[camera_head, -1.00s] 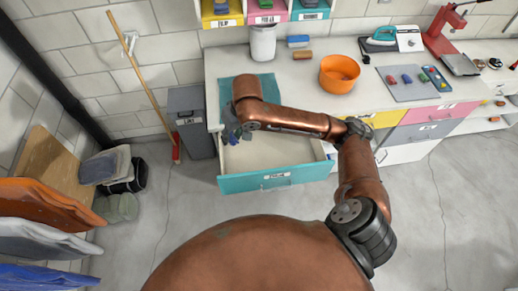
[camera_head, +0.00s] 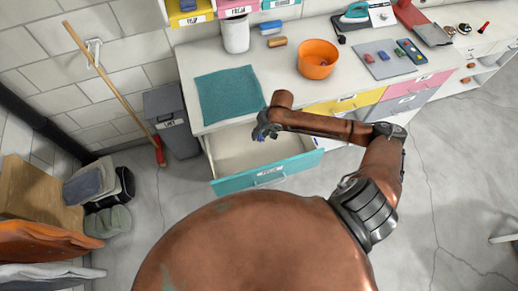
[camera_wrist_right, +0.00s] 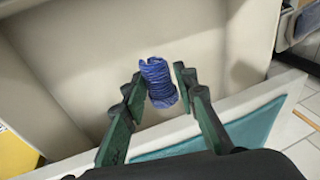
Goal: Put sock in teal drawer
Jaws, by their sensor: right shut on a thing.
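The teal drawer (camera_head: 240,181) stands pulled open under the counter, and its pale inside is empty where I can see it. In the head view the sock is small and mostly hidden by the gripper. My left gripper is not in view.
A teal cloth (camera_head: 229,94) lies on the counter behind the drawer. An orange bowl (camera_head: 317,70) and a grey tray (camera_head: 390,64) stand further right. A grey bin (camera_head: 173,120) and a broom (camera_head: 105,75) stand left of the counter.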

